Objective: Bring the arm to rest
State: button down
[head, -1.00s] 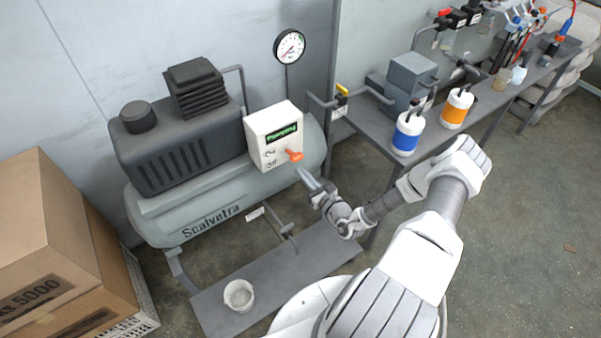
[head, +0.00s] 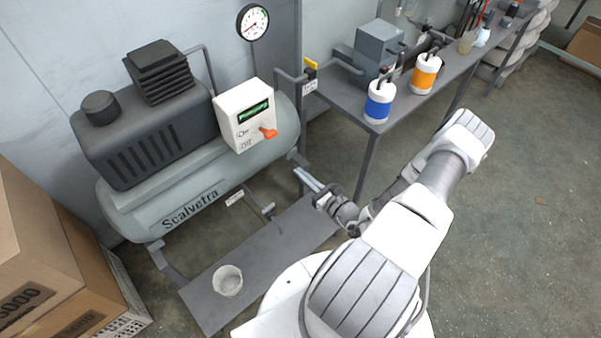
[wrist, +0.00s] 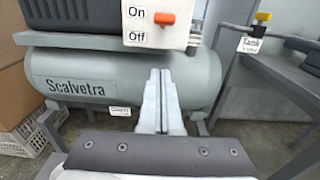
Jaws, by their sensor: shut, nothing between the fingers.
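In the wrist view my gripper's fingers (wrist: 160,82) lie together and point toward the tank. The white control box (head: 243,115) on the compressor has a green display that appears to read "Pumping". Its orange switch lever (head: 268,133) also shows in the wrist view (wrist: 164,18), nearer the "On" label than "Off".
A grey bench (head: 345,104) at the right holds a blue-banded container (head: 379,100) and an orange-banded container (head: 425,74). Cardboard boxes (head: 35,250) stand at the left. A small white cup (head: 228,281) sits on the low grey plate (head: 205,308).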

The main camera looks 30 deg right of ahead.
dwell(0.3)
jog(key=s+a+r+n+g+y, duration=0.1)
jog(key=a+r+n+g+y, duration=0.3)
jog(key=a+r+n+g, duration=0.5)
jog(key=s+a+r+n+g+y, duration=0.25)
jog(key=a+r+n+g, duration=0.25)
jog(key=r+n, duration=0.65)
jog(key=s+r+n+t+h, duration=0.1)
jog(key=s+r+n+h, duration=0.4)
jog(key=r, duration=0.5)
jog(key=s+a+r+n+t+h, duration=0.1)
jog(key=s+r+n+h, duration=0.4)
jog(key=s+r+n, duration=0.3)
notch_tip(320, 180, up, 3)
jog(key=shift+f, duration=0.15)
